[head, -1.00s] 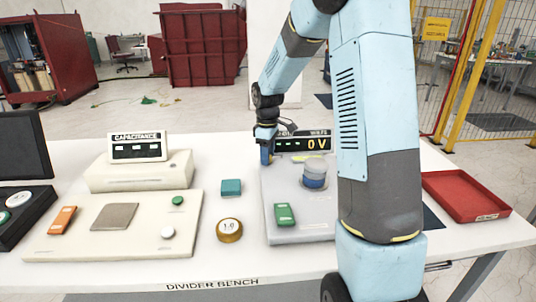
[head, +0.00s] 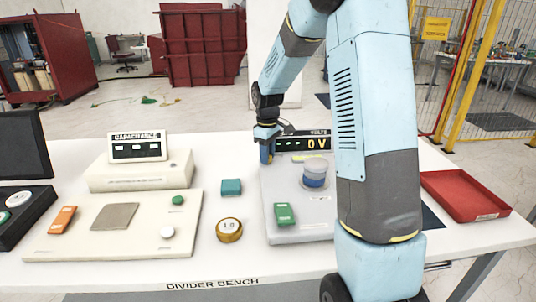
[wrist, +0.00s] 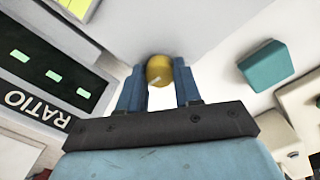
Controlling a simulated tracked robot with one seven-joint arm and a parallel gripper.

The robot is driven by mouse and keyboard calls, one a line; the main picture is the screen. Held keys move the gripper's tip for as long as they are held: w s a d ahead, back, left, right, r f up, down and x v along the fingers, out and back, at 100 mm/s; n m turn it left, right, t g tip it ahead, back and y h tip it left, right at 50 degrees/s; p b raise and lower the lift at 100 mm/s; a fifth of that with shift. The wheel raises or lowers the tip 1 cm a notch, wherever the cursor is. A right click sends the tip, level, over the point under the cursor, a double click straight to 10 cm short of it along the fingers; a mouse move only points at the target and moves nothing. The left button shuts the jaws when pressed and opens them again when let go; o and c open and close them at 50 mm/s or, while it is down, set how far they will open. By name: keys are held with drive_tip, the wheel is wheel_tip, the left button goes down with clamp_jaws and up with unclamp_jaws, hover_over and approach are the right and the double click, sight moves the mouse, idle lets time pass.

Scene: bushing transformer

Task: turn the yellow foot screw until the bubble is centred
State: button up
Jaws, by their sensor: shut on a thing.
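The yellow foot screw (wrist: 159,70) shows as a round yellow head between the two blue fingers in the wrist view. My gripper (wrist: 159,80) is shut on it from both sides. In the head view my gripper (head: 266,156) points down at the back left corner of the grey instrument base (head: 300,232), and the screw is hidden there. A yellow-green strip (head: 308,157), perhaps the level vial, lies on the base just right of my gripper. Part of a similar strip (wrist: 78,8) shows in the wrist view. I cannot make out the bubble.
A blue-grey cylinder (head: 314,173) and a green block (head: 284,214) are on the base. A teal block (head: 231,187) and a brass weight (head: 229,230) stand left. A red tray (head: 466,195) lies right.

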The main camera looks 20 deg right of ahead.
drive_tip(key=m, duration=0.5)
drive_tip(key=shift+m, duration=0.3)
drive_tip(key=m, duration=0.5)
drive_tip(key=shift+m, duration=0.3)
drive_tip(key=o, duration=1)
drive_tip(key=shift+o, duration=0.2)
wheel_tip(320, 180, up, 14)
idle(0.3)
